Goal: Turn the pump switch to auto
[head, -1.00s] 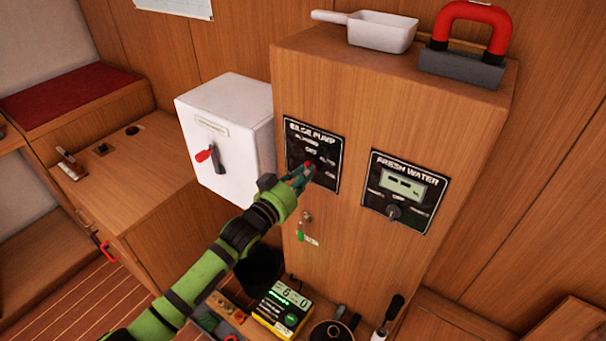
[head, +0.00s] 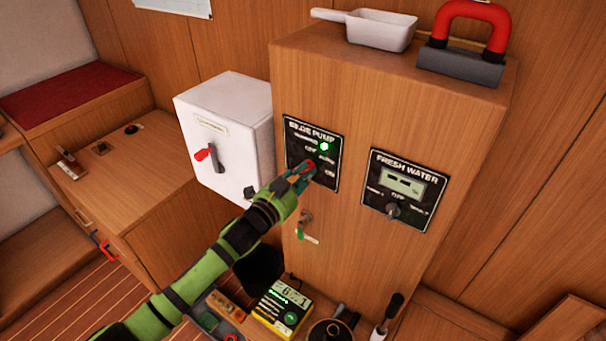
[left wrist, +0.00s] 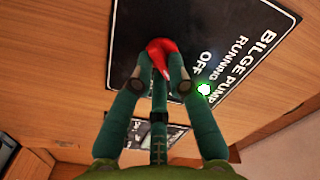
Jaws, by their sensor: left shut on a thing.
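The black bilge pump panel (head: 326,134) is on the front of the wooden cabinet. Its green running light (head: 324,146) is lit, and the light also shows in the left wrist view (left wrist: 204,89). My left gripper (head: 308,169) is at the lower part of this panel. In the left wrist view the gripper (left wrist: 160,80) is shut on the red switch knob (left wrist: 158,50), with fingers on both sides of it. The fingers hide part of the knob and some lettering, so I cannot tell its exact setting. My right gripper is not in view.
The fresh water panel (head: 404,190) is to the right on the same cabinet. A white box (head: 222,130) with a red-tipped lever stands to the left. A key with a green tag (head: 302,230) hangs below.

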